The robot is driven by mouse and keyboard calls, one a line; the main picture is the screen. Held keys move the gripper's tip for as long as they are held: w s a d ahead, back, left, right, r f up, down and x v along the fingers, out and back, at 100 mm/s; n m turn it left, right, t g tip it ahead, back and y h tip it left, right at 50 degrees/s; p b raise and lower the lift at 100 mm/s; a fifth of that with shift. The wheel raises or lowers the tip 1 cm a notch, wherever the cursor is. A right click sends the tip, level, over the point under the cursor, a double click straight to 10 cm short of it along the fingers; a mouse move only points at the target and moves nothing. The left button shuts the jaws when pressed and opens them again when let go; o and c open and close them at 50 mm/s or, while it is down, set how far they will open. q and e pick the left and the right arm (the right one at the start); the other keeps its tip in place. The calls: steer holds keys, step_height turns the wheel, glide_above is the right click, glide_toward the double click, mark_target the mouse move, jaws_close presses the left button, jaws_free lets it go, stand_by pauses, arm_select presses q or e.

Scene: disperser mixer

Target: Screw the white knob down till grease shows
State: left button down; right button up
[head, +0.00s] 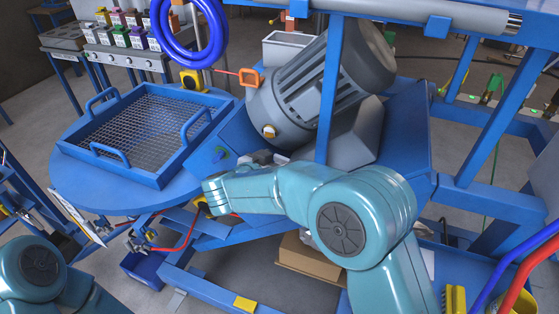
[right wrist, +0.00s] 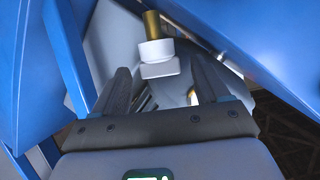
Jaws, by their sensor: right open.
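The white knob (right wrist: 158,60) shows in the right wrist view, with a brass stem (right wrist: 152,25) rising from its upper end. My right gripper (right wrist: 163,72) is open, with one dark finger on each side of the knob's lower part. Gaps show between the knob and both fingers, and I see no contact. In the head view my right gripper (head: 268,158) is small and partly hidden by my arm, beside the grey motor. I cannot make out the knob there. I see no grease. My left arm shows at the lower left, but its gripper is out of view.
The grey motor (head: 310,90) and blue frame post (head: 332,90) stand close to my right gripper. A mesh-topped blue tray (head: 75,147) sits on the round blue table (head: 70,190) at left. In the right wrist view, blue panels (right wrist: 45,60) crowd both sides.

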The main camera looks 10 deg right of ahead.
steer(key=shift+a, duration=0.1)
steer(key=shift+s, duration=0.1)
steer(key=shift+c, duration=1.3)
steer(key=c, duration=0.8)
steer(key=shift+r+p, duration=0.2)
steer(key=shift+p, duration=0.2)
steer(key=m+g+p, duration=0.1)
steer(key=p, duration=0.1)
steer(key=m+g+h+p, duration=0.1)
steer(key=p, duration=0.1)
steer(key=m+h+p, duration=0.1)
steer(key=p, duration=0.1)
steer(key=shift+w+a+r+g, duration=0.2)
steer(key=shift+w+a+g, duration=0.05)
steer(key=shift+w+g, duration=0.15)
steer(key=shift+f+m+g+h+p, duration=0.3)
steer(key=shift+m+g+h+p, duration=0.25)
steer(key=shift+m+g+h, duration=0.25)
